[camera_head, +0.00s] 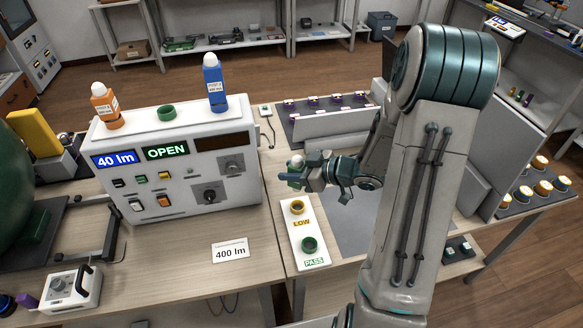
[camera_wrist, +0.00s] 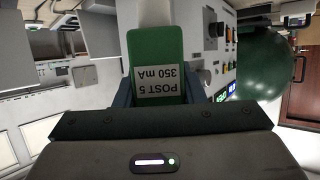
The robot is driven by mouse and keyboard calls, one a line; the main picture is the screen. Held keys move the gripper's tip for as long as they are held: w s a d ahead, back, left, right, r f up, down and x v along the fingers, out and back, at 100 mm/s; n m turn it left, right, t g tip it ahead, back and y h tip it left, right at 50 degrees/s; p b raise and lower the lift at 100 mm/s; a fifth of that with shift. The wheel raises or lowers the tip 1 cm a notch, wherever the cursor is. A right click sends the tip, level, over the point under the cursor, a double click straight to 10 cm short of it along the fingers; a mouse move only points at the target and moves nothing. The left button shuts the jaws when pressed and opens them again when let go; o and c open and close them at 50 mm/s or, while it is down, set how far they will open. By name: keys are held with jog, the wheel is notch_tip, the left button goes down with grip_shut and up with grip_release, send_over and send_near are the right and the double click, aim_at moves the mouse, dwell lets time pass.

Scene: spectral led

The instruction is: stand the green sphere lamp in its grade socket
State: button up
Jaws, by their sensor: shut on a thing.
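My gripper (camera_head: 301,177) is shut on the green sphere lamp (camera_head: 293,172), in the air above the far end of the white grade board (camera_head: 291,225). In the wrist view the lamp's green body (camera_wrist: 157,50) sits between the fingers, with a label reading "POST 5 350 mA" and part of a white top. In the head view the fingers partly hide it. The board carries a yellow ring socket (camera_head: 297,207) marked LOW and a green ring socket (camera_head: 310,245) marked PASS, nearer the front. Both sockets look empty.
A white meter box (camera_head: 182,165) stands left, showing "40 lm" and "OPEN". On it are an orange lamp (camera_head: 104,107), an empty green ring (camera_head: 166,113) and a blue lamp (camera_head: 214,83). A "400 lm" card (camera_head: 230,252) lies in front. A grey mat (camera_head: 345,235) lies right of the board.

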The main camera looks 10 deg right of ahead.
aim_at(294, 186)
jog(key=shift+s+d, duration=0.1)
jog(key=shift+f, duration=0.25)
jog(key=shift+f+b, duration=1.7)
jog(key=shift+f, duration=0.9)
jog(key=shift+f, duration=0.2)
jog(key=shift+f+b, duration=0.55)
jog(key=shift+f, duration=0.75)
jog(key=o, duration=1.2)
jog(key=shift+d, duration=0.15)
